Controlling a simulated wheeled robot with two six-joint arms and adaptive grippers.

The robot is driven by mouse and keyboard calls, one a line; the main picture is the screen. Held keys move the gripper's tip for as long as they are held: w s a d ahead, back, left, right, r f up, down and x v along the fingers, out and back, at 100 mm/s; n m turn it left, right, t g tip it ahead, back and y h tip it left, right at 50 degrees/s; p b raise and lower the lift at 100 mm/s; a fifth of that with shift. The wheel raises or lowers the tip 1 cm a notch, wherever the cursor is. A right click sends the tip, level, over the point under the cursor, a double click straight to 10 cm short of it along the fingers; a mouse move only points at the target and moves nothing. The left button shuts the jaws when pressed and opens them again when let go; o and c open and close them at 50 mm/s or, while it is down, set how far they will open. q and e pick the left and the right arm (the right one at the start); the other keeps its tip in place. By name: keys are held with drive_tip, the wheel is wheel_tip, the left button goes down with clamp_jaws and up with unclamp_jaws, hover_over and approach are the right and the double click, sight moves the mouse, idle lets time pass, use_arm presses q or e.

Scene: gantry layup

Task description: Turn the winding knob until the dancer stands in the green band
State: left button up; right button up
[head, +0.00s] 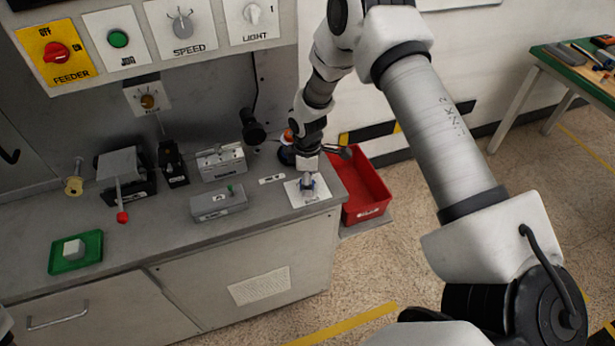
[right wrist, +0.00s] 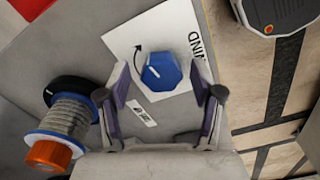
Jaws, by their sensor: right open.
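The winding knob (right wrist: 162,72) is blue and faceted with a white pointer line. It stands on a white plate (right wrist: 125,40) marked WIND with a curved arrow. In the head view the plate (head: 294,190) lies at the counter's right front corner. My right gripper (right wrist: 160,80) is open, one finger on each side of the knob, with visible gaps. In the head view it (head: 308,172) points down over the knob, partly hiding it. I cannot make out the dancer or a green band. My left gripper is not in view.
A spool with an orange cap (right wrist: 60,130) stands beside the gripper.

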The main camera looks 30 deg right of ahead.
drive_tip(key=shift+a, duration=0.15)
drive_tip(key=c, duration=1.1)
drive_tip(key=shift+c, duration=0.2)
drive_tip(key=shift+m, duration=0.4)
drive_tip(key=m, duration=0.3)
drive_tip(key=shift+s+m, duration=0.1)
drive_tip(key=shift+m, duration=0.2)
drive_tip(key=shift+m+p, duration=0.55)
drive_tip(key=shift+m, duration=1.35)
drive_tip(key=shift+s+f, duration=0.1)
drive_tip(key=o, duration=1.1)
drive_tip(key=shift+o, duration=0.2)
